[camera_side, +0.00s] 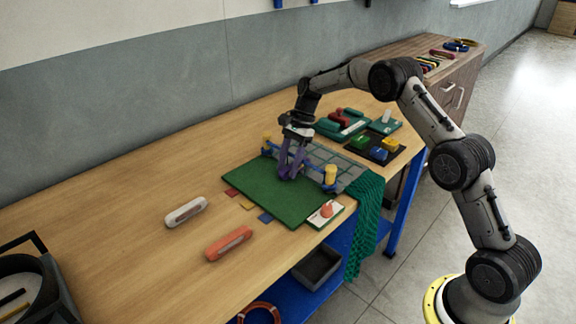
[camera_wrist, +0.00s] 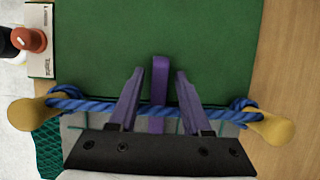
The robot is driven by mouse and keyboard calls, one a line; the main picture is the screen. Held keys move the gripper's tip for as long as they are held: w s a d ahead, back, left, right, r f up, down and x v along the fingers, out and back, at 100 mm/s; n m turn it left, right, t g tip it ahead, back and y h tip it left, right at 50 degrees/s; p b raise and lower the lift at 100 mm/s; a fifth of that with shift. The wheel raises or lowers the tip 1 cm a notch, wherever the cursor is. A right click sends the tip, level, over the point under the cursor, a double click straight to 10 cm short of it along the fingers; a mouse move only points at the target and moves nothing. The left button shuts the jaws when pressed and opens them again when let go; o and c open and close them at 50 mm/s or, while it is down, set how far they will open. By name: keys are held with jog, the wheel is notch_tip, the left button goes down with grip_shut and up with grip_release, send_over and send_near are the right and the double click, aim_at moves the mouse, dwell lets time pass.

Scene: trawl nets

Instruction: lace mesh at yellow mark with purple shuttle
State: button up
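In the side view the fingers mostly hide the shuttle. A small yellow patch (camera_side: 247,206) lies beside the mat, between a red patch and a blue one; I see no yellow mark on the mesh.
A white shuttle (camera_side: 186,212) and an orange shuttle (camera_side: 228,243) lie on the open wood at left. A card with an orange knob (camera_side: 326,211) sits at the mat's front corner. Green netting (camera_side: 366,205) drapes over the table edge. Trays with coloured blocks (camera_side: 378,152) stand behind.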

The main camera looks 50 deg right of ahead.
jog(key=shift+o, duration=0.4)
jog(key=v, duration=1.4)
jog(key=shift+f, duration=0.1)
